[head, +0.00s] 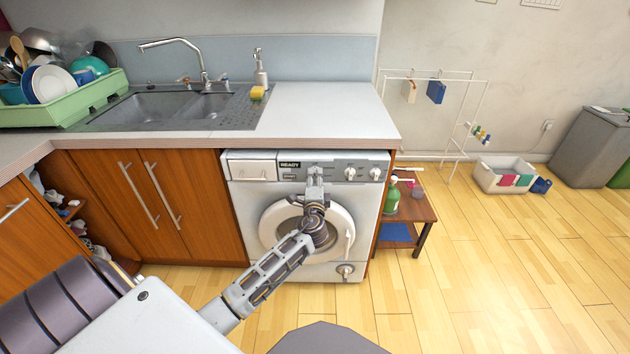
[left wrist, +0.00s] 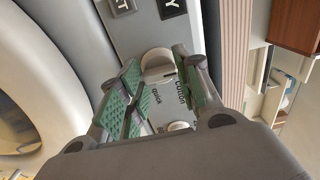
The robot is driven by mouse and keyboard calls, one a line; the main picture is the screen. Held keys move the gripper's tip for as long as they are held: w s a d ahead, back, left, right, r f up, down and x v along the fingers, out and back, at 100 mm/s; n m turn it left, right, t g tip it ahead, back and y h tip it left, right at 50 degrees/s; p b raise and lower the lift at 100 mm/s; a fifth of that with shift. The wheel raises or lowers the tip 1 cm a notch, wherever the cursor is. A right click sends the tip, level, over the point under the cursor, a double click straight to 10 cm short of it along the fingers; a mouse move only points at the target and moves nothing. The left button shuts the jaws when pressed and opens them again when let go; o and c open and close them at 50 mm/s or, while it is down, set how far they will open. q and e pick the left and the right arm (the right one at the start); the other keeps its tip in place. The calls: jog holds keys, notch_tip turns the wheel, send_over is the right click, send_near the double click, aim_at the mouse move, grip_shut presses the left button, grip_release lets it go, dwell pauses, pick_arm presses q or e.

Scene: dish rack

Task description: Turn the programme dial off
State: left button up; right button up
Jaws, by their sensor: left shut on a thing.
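The washing machine (head: 245,200) stands under the worktop with its control panel at the top, where a display reads READY. My left gripper (head: 315,178) reaches the panel just right of this display and covers the dial behind it. In the left wrist view, the white round programme dial (left wrist: 157,64) sits between the green-padded fingers of my left gripper (left wrist: 158,85), which is shut on it. The words "quick" and "cotton" are printed beside the dial. I cannot tell which setting it points at. My right gripper is not in view.
Two more knobs (head: 350,173) sit to the right on the panel. The round door (head: 275,222) below is closed. A small wooden table (head: 415,212) with a green bottle (head: 391,197) stands right of the machine. The floor (head: 470,270) to the right is clear.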

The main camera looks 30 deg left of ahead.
pick_arm(q)
jog(key=o, duration=1)
jog(key=shift+a, duration=0.1)
jog(key=shift+v, duration=6)
jog(key=shift+f, duration=0.1)
